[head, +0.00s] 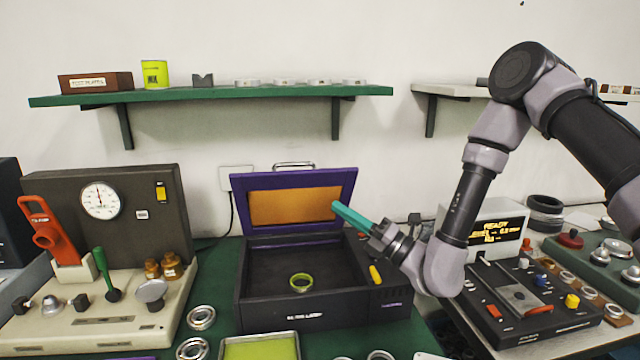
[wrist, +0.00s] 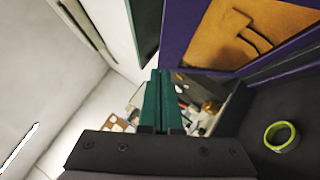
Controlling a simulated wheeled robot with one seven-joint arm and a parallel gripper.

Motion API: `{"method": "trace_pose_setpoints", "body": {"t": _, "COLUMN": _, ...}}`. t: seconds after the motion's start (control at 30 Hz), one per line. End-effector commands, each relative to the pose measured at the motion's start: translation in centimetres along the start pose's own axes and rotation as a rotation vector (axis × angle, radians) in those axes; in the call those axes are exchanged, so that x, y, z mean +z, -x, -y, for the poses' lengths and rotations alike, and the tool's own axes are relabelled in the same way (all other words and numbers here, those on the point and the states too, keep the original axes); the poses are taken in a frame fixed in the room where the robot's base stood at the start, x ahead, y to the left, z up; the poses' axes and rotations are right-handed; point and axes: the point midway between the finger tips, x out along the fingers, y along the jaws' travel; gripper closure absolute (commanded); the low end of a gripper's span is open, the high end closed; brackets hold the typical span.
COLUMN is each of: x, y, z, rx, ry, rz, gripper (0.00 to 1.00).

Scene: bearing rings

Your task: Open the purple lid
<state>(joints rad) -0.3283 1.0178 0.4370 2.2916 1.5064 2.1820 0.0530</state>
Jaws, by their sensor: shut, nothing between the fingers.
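The purple lid (head: 238,210) stands raised, tilted up at the back of a dark box (head: 310,317). Its inner side is an orange panel (head: 295,207). In the wrist view the lid's purple frame (wrist: 188,32) and orange panel (wrist: 235,35) fill the upper right. My gripper (head: 338,208) has teal fingers, shut and empty, in front of the lid's right edge in the head view; I cannot tell whether they touch it. In the wrist view the fingers (wrist: 158,98) are together, left of the lid. A yellow-green ring (head: 301,283) lies inside the box and also shows in the wrist view (wrist: 281,136).
A green shelf (head: 220,95) is on the wall above the lid. A gauge stand (head: 140,215) with a red lever press (head: 48,240) stands left. A dark control box (head: 530,310) with a display (head: 493,232) stands right. Metal rings (head: 201,318) lie on the green mat.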

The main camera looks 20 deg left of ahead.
Motion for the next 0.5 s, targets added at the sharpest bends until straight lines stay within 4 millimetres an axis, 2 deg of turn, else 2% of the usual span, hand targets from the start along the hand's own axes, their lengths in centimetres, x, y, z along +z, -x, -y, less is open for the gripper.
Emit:
{"method": "trace_pose_setpoints", "body": {"t": 0.1, "x": -0.1, "y": -2.9, "z": -0.2, "rx": 0.006, "ry": 0.005, "rz": -0.005, "gripper": 1.00}}
{"method": "trace_pose_setpoints", "body": {"t": 0.27, "x": -0.1, "y": -6.2, "z": -0.2, "rx": 0.005, "ry": 0.004, "rz": -0.003, "gripper": 1.00}}
{"method": "trace_pose_setpoints", "body": {"t": 0.5, "x": 2.2, "y": -8.4, "z": -0.1, "rx": 0.003, "ry": 0.003, "rz": -0.002, "gripper": 1.00}}
